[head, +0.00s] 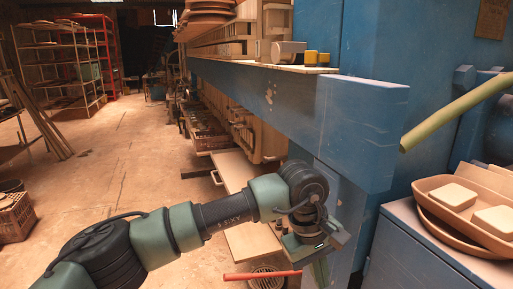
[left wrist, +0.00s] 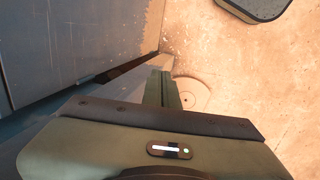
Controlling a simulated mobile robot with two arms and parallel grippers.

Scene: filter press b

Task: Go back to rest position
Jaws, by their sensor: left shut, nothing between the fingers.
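My left arm comes in from the lower left in the head view, bent at the wrist. My left gripper (head: 319,270) points down beside the blue press frame (head: 362,130), and its fingertips run toward the bottom edge. In the left wrist view the gripper fingers (left wrist: 162,90) are together, with nothing between them, above the pale floor. My right gripper is in neither view.
A grey-blue cabinet (head: 400,255) stands at the right with a tan tray (head: 470,208) on top. A green pole (head: 455,110) sticks out above it. A red bar (head: 262,275) lies low near my gripper. Shelves (head: 60,65) stand far left; the floor (head: 130,170) between is open.

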